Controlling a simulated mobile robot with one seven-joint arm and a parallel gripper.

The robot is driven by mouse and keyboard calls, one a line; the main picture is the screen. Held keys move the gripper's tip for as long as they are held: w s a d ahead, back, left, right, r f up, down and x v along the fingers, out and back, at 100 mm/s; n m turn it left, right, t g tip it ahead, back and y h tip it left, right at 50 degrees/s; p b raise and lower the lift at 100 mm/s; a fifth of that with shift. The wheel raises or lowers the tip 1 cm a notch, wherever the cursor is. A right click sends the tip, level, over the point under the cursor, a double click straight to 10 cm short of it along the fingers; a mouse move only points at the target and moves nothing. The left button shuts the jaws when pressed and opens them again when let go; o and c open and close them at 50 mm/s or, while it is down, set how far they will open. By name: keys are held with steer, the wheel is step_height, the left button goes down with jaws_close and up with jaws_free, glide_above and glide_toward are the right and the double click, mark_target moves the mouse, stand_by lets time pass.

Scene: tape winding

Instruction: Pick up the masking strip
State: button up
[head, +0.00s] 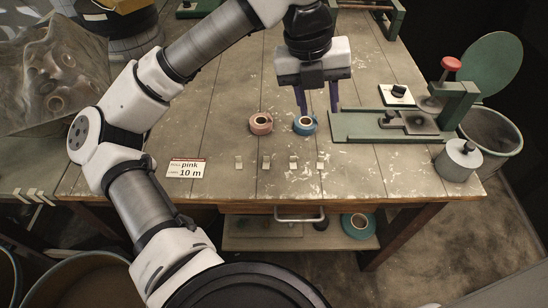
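Several small pale strips lie in a row near the front of the table: a left one (239,162), two middle ones (266,162) (294,163) and a right one (319,162). Which of them is the masking strip I cannot tell. A pink tape roll (261,131) and a blue tape roll (304,131) lie behind the row. My gripper (319,108) points down with its two purple fingers apart and nothing visible between them. It is behind the row, close to the blue roll; whether a finger touches that roll is unclear.
A card reading "pink 10 m" (186,168) lies left of the strips. A green winding fixture (370,132) and a grey cylinder (457,160) stand at the right. A white pad with a black knob (396,95) lies behind the fixture. The tabletop around the strips is clear.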

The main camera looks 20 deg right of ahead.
steer(key=w+a+f+n+y, duration=0.1)
steer(key=w+a+f+y, duration=0.1)
steer(key=a+f, duration=0.1)
glide_above(293, 157)
steer(key=shift+n+t, duration=0.3)
steer(key=shift+t, duration=0.1)
steer(key=f, duration=0.7)
steer(key=shift+w+a+f, duration=0.1)
steer(key=shift+w+f, duration=0.05)
steer(key=shift+w, duration=0.15)
steer(key=shift+s+f+p, duration=0.15)
steer(key=shift+f+p, duration=0.15)
steer(key=shift+f, duration=1.15)
steer(key=shift+s+f+p, duration=0.15)
steer(key=shift+f+p, duration=0.15)
steer(key=shift+f, duration=1.15)
jaws_close()
